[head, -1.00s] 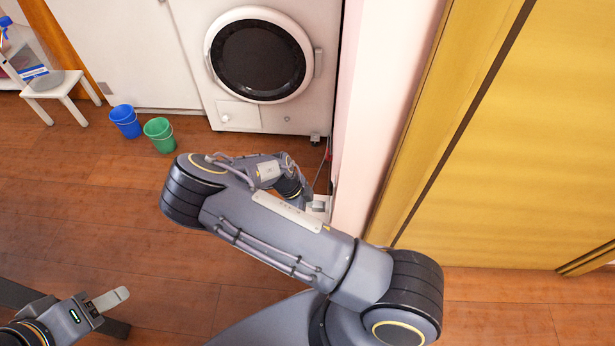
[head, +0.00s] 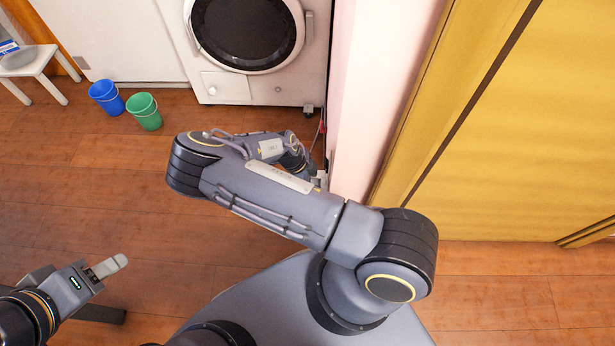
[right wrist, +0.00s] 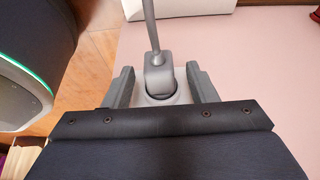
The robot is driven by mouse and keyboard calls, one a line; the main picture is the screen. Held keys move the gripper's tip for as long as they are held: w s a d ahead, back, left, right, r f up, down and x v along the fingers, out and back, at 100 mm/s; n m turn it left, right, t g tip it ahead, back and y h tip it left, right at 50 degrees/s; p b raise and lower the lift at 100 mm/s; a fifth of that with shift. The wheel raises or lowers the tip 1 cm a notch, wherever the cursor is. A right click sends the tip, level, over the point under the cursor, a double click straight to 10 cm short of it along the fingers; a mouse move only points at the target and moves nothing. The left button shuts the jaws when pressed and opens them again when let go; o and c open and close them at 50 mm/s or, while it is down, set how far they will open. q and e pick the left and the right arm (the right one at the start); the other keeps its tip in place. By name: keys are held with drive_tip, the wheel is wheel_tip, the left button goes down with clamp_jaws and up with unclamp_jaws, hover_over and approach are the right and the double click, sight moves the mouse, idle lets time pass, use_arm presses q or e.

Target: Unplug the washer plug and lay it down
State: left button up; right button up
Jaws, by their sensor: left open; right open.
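The washer plug (right wrist: 158,80) is grey with a grey cord rising from it in the right wrist view. It sits against a round dark-rimmed socket in a pale plate on the pink wall. My right gripper (right wrist: 162,84) is open, with one finger on each side of the plug and visible gaps between. In the head view my right gripper is mostly hidden behind its own arm near the wall corner, and the plug cannot be made out. My left gripper (head: 112,268) is open and empty, low at the left above the floor. The washer (head: 262,50) stands at the back.
The pink wall (head: 358,110) and yellow doors (head: 530,120) close off the right side. A blue bucket (head: 106,98) and a green bucket (head: 145,112) stand on the floor left of the washer. A white stool (head: 36,68) is at the far left. The wooden floor between is clear.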

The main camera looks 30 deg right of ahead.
clamp_jaws()
idle(0.6)
drive_tip(key=shift+w+a, duration=0.1)
drive_tip(key=shift+a, duration=0.05)
drive_tip(key=shift+w+a, duration=0.5)
drive_tip(key=shift+a, duration=0.3)
drive_tip(key=shift+w+a+b, duration=0.25)
drive_tip(key=shift+a+b, duration=0.1)
drive_tip(key=shift+a, duration=0.05)
drive_tip(key=shift+w+a, duration=0.3)
drive_tip(key=shift+a, duration=0.2)
